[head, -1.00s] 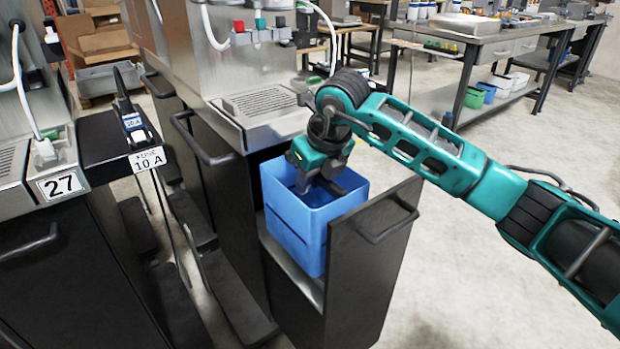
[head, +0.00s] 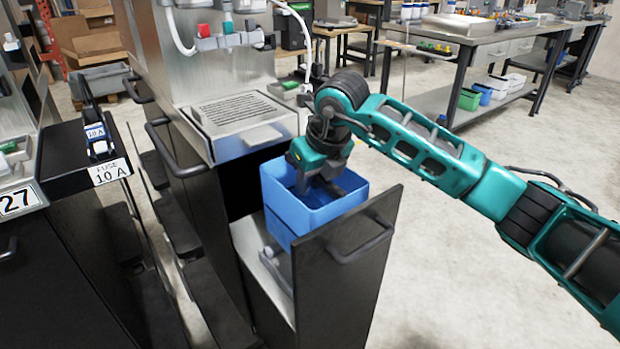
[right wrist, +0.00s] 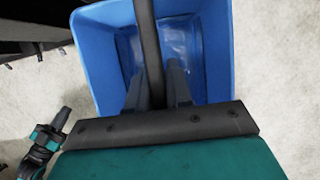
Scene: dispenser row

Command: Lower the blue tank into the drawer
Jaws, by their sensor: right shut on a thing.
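The blue tank (head: 312,214) is an open, upright box. My right gripper (head: 318,186) is shut on the dark bar (right wrist: 150,45) across its top. The right wrist view shows the tank's empty-looking inside (right wrist: 185,35) and the fingers (right wrist: 158,85) on the bar. The drawer is pulled out, with a black front panel (head: 345,275) and a pale metal floor (head: 253,250). The tank is at the drawer's far right side, its lower part hidden behind the panel. Whether it is over the drawer floor, I cannot tell. A small teal-and-black part, seemingly my left gripper (right wrist: 58,130), shows small.
The dispenser (head: 228,112) with its grille stands behind the drawer. Workbenches (head: 480,45) stand at the back right. The floor (head: 450,220) right of the drawer is clear.

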